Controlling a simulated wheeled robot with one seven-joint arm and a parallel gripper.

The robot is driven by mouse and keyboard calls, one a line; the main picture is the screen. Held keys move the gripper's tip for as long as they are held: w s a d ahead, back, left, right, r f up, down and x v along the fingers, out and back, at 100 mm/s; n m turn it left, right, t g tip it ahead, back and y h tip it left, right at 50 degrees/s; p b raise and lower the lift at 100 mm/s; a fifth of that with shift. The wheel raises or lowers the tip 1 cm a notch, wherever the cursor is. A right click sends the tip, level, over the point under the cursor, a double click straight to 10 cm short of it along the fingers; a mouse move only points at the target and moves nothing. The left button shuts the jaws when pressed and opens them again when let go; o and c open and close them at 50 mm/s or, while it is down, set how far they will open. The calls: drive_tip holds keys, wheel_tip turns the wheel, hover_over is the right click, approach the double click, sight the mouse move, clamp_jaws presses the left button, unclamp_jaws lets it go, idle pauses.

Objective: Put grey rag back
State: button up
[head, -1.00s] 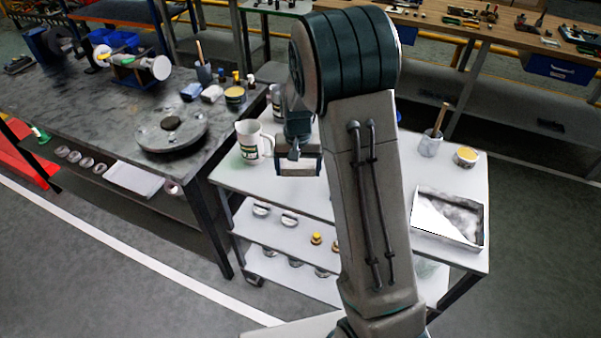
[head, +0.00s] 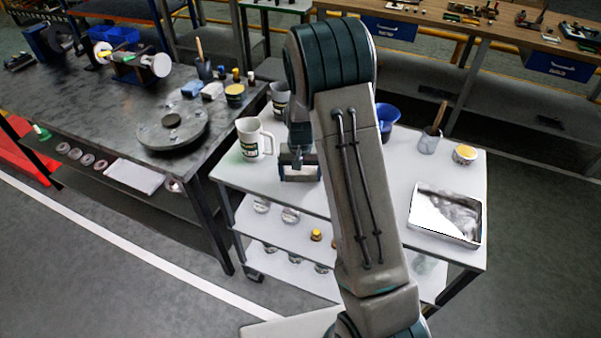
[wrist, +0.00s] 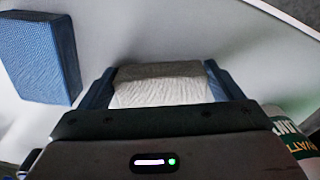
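The grey rag (wrist: 160,88) is a folded block with a grey top and a pale, wrinkled side. In the wrist view it sits between the two blue fingers of my gripper (wrist: 162,90) and fills the gap from finger to finger. In the head view my gripper (head: 299,168) is low over the white trolley top (head: 345,190), right of a white mug (head: 251,140). I cannot tell whether the rag touches the trolley top. A blue folded block (wrist: 40,52) lies apart from the rag, at the upper left of the wrist view.
A second mug (head: 280,100) stands behind my gripper. A blue funnel (head: 388,115), a brush pot (head: 429,141), a yellow-lidded tin (head: 464,154) and a metal tray (head: 446,215) are on the right side of the trolley. A dark workbench (head: 90,115) stands at left.

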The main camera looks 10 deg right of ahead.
sight(300, 173)
drive_tip(key=shift+o, duration=1)
drive_tip(key=shift+r, duration=0.15)
drive_tip(key=shift+r, duration=0.25)
drive_tip(key=s+r+b, duration=0.1)
drive_tip(key=s+r, duration=0.2)
drive_tip(key=r, duration=0.5)
drive_tip(key=s+r, duration=0.2)
drive_tip(key=r, duration=0.7)
drive_tip(key=s+r+n+t, duration=0.1)
drive_tip(key=s+r, duration=0.1)
drive_tip(key=s, duration=0.8)
drive_tip(key=s+r+n+t, duration=0.2)
drive_tip(key=s, duration=0.9)
drive_tip(key=shift+d, duration=0.25)
